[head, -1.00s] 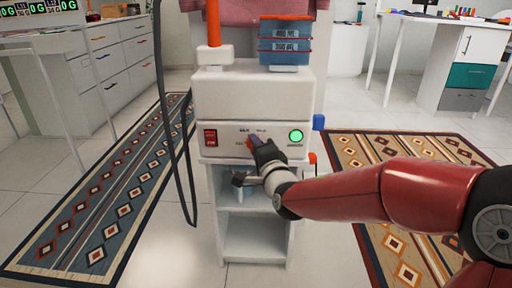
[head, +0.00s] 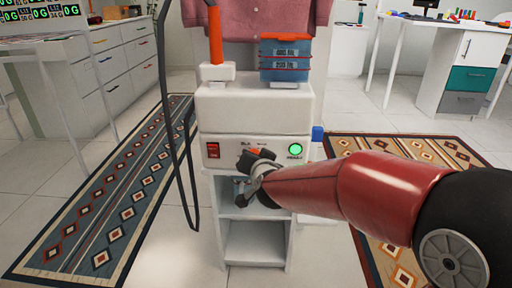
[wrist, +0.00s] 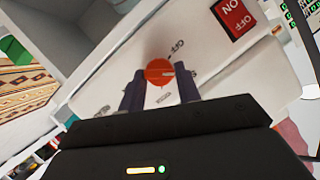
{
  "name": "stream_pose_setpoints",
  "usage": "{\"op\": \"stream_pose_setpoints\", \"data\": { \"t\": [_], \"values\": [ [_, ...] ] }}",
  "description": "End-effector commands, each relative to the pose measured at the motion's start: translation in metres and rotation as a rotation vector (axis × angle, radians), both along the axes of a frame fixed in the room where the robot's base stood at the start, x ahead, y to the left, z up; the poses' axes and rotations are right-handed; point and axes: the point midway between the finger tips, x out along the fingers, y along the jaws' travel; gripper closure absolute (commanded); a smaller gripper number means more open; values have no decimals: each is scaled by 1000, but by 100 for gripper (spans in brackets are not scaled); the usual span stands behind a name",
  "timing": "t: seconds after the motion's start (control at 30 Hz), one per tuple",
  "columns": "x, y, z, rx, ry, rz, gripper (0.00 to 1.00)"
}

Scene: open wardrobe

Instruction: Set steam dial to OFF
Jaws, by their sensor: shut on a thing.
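The steam dial is a round orange knob (wrist: 159,70) on the front panel of a white machine (head: 255,110). In the wrist view it sits between the two dark fingers of my gripper (wrist: 158,90), which is shut on it. A small pale mark shows on the knob's right side. An "OFF" label (wrist: 177,47) is printed just above and right of the knob; other labels there are too small to read. In the head view the dial (head: 257,152) is partly hidden by my gripper (head: 260,160).
A red ON/OFF switch (wrist: 236,17) is left of the dial in the head view, and a lit green button (head: 295,149) is right of it. A black hose (head: 166,110) hangs at the left. Patterned rugs flank the machine.

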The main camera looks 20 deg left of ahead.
Motion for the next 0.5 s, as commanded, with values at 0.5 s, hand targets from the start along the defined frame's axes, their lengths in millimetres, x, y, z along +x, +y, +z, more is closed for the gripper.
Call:
{"op": "stream_pose_setpoints", "data": {
  "t": [0.5],
  "values": [
    [-3,5,1,-484,-108,7,90]
  ]
}}
